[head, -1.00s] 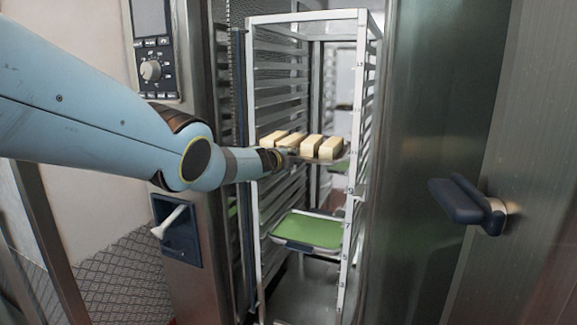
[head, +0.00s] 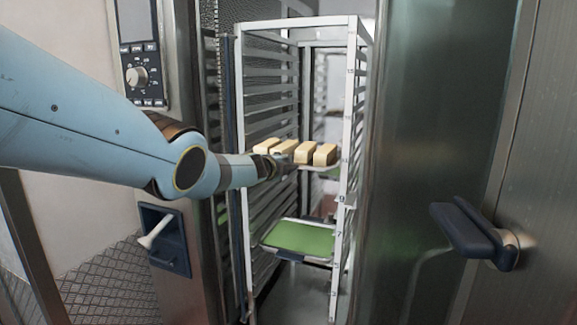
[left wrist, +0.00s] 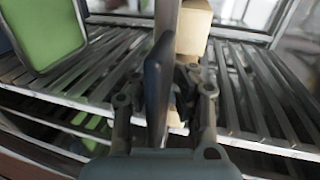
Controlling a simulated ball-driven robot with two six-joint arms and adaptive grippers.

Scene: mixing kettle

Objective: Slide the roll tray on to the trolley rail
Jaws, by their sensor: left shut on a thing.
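The roll tray (head: 318,167), a thin tray carrying several pale loaf-shaped rolls (head: 304,152), is at mid-height within the outline of the trolley (head: 353,100). I cannot tell whether its edges rest on a rail. My left gripper (head: 281,164) is shut on the tray's near edge. In the left wrist view my left gripper's fingers (left wrist: 165,100) stand either side of a dark blue grip on that edge, with one roll (left wrist: 193,28) beyond. The trolley's slatted rails (left wrist: 85,65) also show there. My right gripper is out of view.
A green tray (head: 303,238) sits on lower rails; a green tray (left wrist: 48,30) also shows in the left wrist view. A steel door with a dark handle (head: 474,232) stands on the right. A control panel (head: 138,60) is on the left. Rails above the rolls look empty.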

